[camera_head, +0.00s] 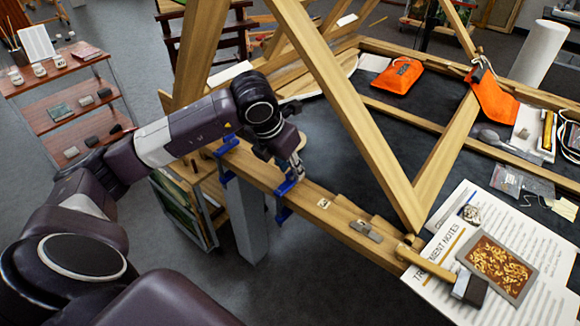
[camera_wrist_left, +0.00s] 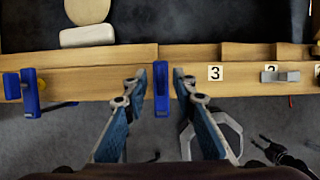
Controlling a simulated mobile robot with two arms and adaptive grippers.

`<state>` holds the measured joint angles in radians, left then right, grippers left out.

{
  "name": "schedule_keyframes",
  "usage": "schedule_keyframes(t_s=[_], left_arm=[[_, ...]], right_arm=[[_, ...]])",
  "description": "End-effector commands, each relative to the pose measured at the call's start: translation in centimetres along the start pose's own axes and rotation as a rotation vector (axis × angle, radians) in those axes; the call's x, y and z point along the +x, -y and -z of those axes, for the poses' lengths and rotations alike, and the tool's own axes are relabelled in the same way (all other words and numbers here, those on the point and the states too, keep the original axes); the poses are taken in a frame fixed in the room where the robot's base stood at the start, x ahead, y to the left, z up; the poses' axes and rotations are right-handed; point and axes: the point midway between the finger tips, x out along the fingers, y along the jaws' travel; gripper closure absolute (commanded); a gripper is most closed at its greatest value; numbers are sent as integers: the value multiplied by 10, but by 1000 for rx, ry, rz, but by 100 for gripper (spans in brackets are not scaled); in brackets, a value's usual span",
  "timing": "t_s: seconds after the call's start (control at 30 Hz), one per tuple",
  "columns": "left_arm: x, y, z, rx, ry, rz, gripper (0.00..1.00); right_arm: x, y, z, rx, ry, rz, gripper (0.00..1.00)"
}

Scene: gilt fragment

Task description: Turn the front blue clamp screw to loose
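A blue clamp (camera_head: 284,213) sits on the near wooden beam (camera_head: 335,219), close under my left gripper. In the left wrist view this clamp (camera_wrist_left: 161,100) shows between the two fingers, upright across the beam's near edge. My left gripper (camera_head: 297,170) is open, its fingers spread on either side of the clamp; it also shows in the left wrist view (camera_wrist_left: 160,76). I cannot tell whether the fingers touch it. A second blue clamp (camera_head: 226,179) is further left on the beam and also shows in the wrist view (camera_wrist_left: 31,95). My right gripper is not in view.
Slanted wooden bars (camera_head: 345,100) rise right of my left gripper. A number 3 tag (camera_wrist_left: 215,73) and a metal latch (camera_head: 366,231) lie right of the clamp. Treatment notes (camera_head: 455,245) cover the right corner. A shelf cart (camera_head: 65,95) stands left.

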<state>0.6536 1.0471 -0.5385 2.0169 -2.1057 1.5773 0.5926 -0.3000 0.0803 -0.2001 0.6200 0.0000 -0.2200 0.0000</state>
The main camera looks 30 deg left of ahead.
Motion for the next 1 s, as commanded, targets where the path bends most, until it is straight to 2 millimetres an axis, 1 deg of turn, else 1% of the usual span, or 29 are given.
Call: schedule_keyframes(t_s=[0.07,0.17,0.27,0.5,0.6,0.7,0.83,1.0], left_arm=[[-2,0,0,1,0,0,75],[-11,0,-1,1,2,0,75],[-27,-1,-1,1,3,-2,75],[-80,0,-2,1,6,-2,75],[-97,0,-1,1,5,-1,75],[-110,0,-1,-1,4,-1,75],[-119,0,0,-1,2,-1,75],[-120,0,0,0,0,0,75]], right_arm=[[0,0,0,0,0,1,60],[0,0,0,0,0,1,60],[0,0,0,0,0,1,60],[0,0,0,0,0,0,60],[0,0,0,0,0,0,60],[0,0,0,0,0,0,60],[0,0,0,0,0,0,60],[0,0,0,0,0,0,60]])
